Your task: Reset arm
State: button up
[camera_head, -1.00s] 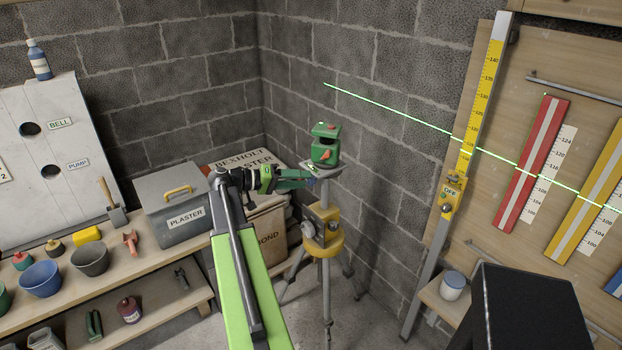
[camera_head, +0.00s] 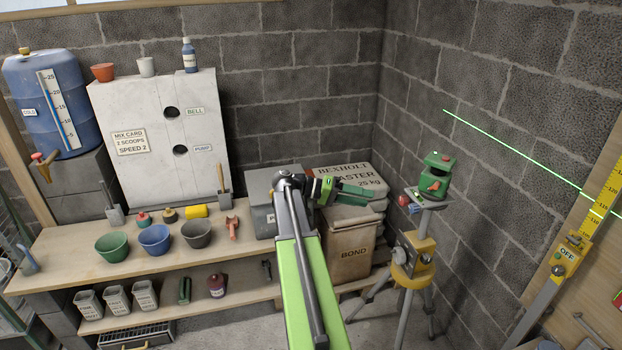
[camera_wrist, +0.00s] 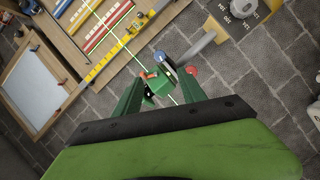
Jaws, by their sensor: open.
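My gripper (camera_head: 362,193) is at the end of my green arm in the head view, pointing right, in front of the plaster bag (camera_head: 345,179). It is left of the green laser level (camera_head: 436,177) and apart from it. The laser level sits on the small plate of a yellow tripod (camera_head: 412,262) and casts a green line on the wall. In the wrist view my gripper (camera_wrist: 164,88) has its two green fingers spread apart, and the laser level (camera_wrist: 158,84) shows beyond the gap between them. Nothing is visibly held.
A bench (camera_head: 75,262) on the left carries a green bowl (camera_head: 112,246), a blue bowl (camera_head: 155,238) and a grey bowl (camera_head: 196,233). A grey plaster box (camera_head: 259,200) stands behind my arm. A blue barrel (camera_head: 55,100) is at far left. Floor between bench and tripod is partly clear.

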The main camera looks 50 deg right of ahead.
jog(key=w+a+f+n+t+h, duration=0.1)
jog(key=w+a+f+n+t, duration=0.15)
jog(key=w+a, duration=0.6)
jog(key=w+a+f+n+t+h, duration=0.1)
jog(key=w+a+f+n+t, duration=0.15)
jog(key=w+a, duration=0.6)
jog(key=a+f+n+t+y, duration=0.2)
jog(key=a+f+n+y, duration=0.1)
jog(key=a, duration=1)
jog(key=a+f+n+t+y, duration=0.3)
jog(key=a+f, duration=0.3)
jog(key=a, duration=0.7)
jog(key=a+f+n+t+y, duration=0.2)
jog(key=a+f+n+y, duration=0.3)
jog(key=a, duration=0.8)
jog(key=shift+w+a+t+y, duration=0.2)
jog(key=shift+w+t+y, duration=0.1)
jog(key=shift+w, duration=0.05)
